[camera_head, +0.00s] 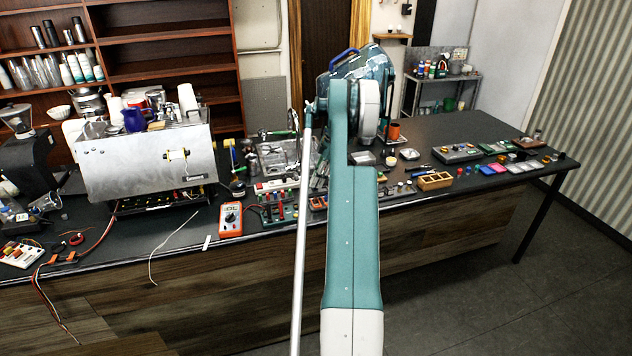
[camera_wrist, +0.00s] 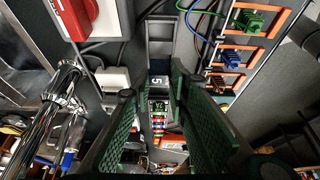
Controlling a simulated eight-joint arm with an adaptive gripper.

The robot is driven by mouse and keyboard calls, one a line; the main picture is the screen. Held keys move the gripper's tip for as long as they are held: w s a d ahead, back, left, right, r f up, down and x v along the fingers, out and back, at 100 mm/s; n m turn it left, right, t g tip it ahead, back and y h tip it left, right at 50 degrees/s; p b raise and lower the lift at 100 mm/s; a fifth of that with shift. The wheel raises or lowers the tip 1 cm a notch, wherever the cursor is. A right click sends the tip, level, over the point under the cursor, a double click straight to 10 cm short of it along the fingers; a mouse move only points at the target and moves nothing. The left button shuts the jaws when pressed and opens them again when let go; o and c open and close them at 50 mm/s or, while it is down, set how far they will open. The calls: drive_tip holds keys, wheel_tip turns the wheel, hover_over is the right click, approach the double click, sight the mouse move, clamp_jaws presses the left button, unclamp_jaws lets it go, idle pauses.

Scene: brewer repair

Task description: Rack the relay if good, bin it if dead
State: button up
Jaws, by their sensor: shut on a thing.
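In the wrist view my gripper (camera_wrist: 154,88) has its two green-padded fingers either side of a small dark block (camera_wrist: 157,81) with a pale mark like a "5". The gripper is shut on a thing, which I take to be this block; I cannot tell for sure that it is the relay. In the head view my teal arm hides the gripper and what it holds. An orange multimeter (camera_head: 230,219) lies on the bench left of my arm; its reading is too small to make out. I cannot single out the relay rack or the dead bin.
A steel brewer (camera_head: 147,165) stands on the bench at left. A board with coloured parts (camera_head: 272,206) lies beside the multimeter. A wooden box (camera_head: 435,181) and several trays stand at right. In the wrist view, a red knob (camera_wrist: 76,17) and orange-edged slots (camera_wrist: 262,64) flank the gripper.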

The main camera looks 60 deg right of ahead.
drive_tip(key=shift+f+b, duration=0.65)
drive_tip(key=shift+b, duration=0.3)
idle(1.7)
idle(0.4)
drive_tip(key=o, duration=0.9)
drive_tip(key=shift+r, duration=0.1)
drive_tip(key=shift+v, duration=5.95)
